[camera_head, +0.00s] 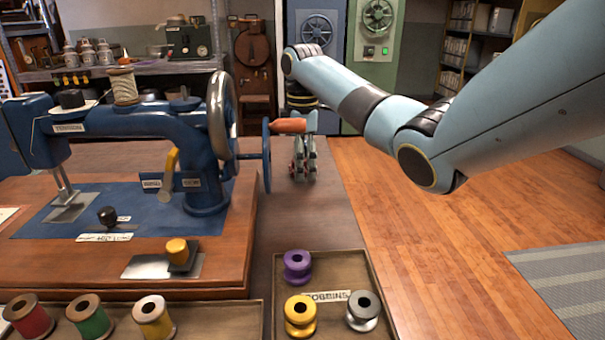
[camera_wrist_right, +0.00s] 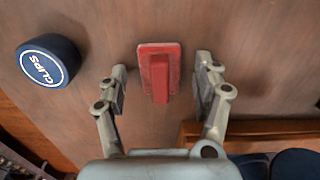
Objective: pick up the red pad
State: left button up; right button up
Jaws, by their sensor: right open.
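The red pad (camera_wrist_right: 158,72) lies on the brown wooden table top in the right wrist view, a flat red block with a raised grip along its middle. My right gripper (camera_wrist_right: 162,82) is open, with one finger on each side of the pad and a visible gap on both sides. In the head view my right gripper (camera_head: 304,172) points down over the table beyond the sewing machine's handwheel. It largely hides the pad there; only small bits of red show around the fingers. My left gripper is out of view.
A dark round tin marked CLIPS (camera_wrist_right: 48,61) stands left of the pad in the wrist view. The blue sewing machine (camera_head: 140,125) stands left of my right gripper, its crank handle (camera_head: 288,126) close by. A bobbin tray (camera_head: 372,285) lies nearer.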

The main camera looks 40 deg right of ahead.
jog(key=c, duration=0.7)
jog(key=shift+r, duration=0.1)
jog(key=c, duration=0.4)
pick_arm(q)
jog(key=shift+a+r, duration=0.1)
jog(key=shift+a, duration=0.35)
